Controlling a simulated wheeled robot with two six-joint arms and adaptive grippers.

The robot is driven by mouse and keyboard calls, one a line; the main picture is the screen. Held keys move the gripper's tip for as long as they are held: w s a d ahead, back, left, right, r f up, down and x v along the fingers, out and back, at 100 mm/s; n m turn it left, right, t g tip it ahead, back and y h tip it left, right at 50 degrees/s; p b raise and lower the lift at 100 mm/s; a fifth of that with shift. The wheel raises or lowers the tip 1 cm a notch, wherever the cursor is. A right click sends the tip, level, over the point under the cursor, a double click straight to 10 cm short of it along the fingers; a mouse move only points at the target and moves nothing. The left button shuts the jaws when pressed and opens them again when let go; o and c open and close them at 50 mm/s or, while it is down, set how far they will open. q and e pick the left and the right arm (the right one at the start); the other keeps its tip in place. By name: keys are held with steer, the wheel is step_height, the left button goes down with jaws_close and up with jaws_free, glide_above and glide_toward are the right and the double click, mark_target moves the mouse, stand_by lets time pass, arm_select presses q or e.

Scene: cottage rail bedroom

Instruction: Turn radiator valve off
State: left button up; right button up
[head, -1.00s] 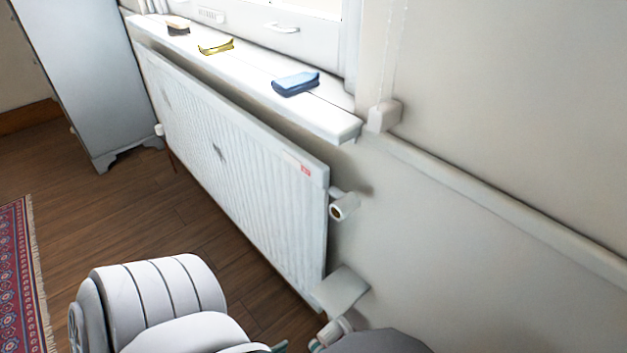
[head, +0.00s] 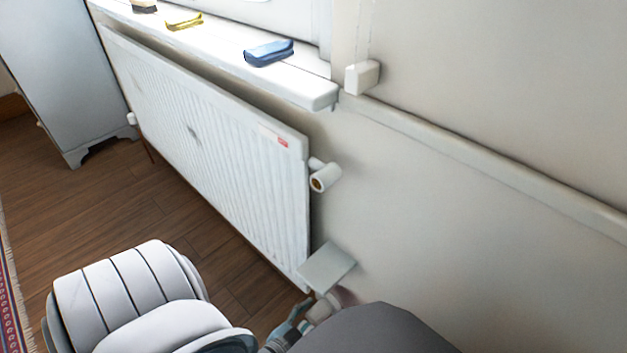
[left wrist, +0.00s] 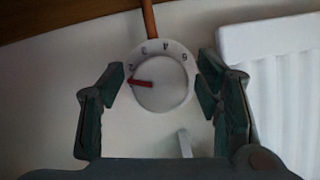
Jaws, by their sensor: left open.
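The radiator valve is a round white dial (left wrist: 168,98) with printed numbers and a red pointer, in the middle of the left wrist view. The red pointer sits by the 2. My left gripper (left wrist: 162,80) is open, with one dark finger on each side of the dial and gaps between. In the head view the valve (head: 322,308) is a small pale knob low by the radiator's near end, partly hidden by my arm. My left gripper (head: 298,325) is beside it there, mostly hidden. The white ribbed radiator (head: 215,150) hangs under the window. My right gripper is not in view.
A pale fitting (head: 325,176) sticks out of the radiator's upper near corner. A flat grey plate (head: 327,267) is just above the valve. The windowsill (head: 215,55) holds a blue item (head: 269,53) and a yellow item (head: 184,21). Wooden floor (head: 130,205) is clear on the left.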

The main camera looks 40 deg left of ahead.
arm_select(q)
steer(key=shift+c, duration=0.2)
steer(key=c, duration=1.1)
steer(key=shift+n+h, duration=1.7)
steer(key=shift+n, duration=0.6)
steer(key=o, duration=1.1)
steer(key=shift+o, duration=0.2)
